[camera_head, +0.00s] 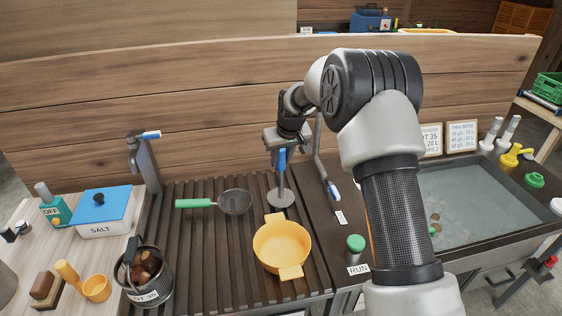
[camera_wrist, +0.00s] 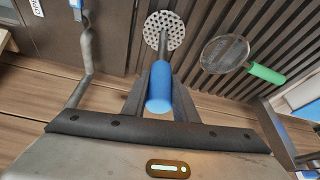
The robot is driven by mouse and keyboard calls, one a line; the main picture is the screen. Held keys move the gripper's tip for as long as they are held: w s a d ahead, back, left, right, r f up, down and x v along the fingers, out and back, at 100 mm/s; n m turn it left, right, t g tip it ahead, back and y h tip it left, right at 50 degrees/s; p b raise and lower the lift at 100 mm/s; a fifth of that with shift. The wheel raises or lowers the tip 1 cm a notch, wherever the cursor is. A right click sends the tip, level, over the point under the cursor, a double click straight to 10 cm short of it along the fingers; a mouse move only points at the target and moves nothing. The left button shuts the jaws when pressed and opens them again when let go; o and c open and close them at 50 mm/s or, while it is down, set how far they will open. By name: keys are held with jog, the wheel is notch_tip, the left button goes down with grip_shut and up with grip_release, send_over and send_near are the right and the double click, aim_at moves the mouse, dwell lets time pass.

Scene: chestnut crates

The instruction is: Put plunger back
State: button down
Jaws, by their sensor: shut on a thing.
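The plunger (camera_head: 281,198) has a blue handle, a grey rod and a round perforated disc at its lower end. In the head view it hangs upright under my gripper (camera_head: 283,146), with its disc over the right part of the slatted rack. I cannot tell whether the disc touches the rack. In the wrist view my gripper's fingers (camera_wrist: 160,98) are shut on both sides of the blue handle (camera_wrist: 159,85), and the holed disc shows at the far end. No separate holder for the plunger can be made out.
A yellow two-handled bowl (camera_head: 283,246) and a green-handled strainer (camera_head: 236,202) lie on the slatted rack (camera_head: 200,250). A pot of chestnuts (camera_head: 148,278) stands at the front left. A water basin (camera_head: 470,215) is at right.

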jog(key=shift+f, duration=0.3)
jog(key=shift+f, duration=0.15)
jog(key=c, duration=1.4)
grip_release()
jog(key=shift+f, duration=0.1)
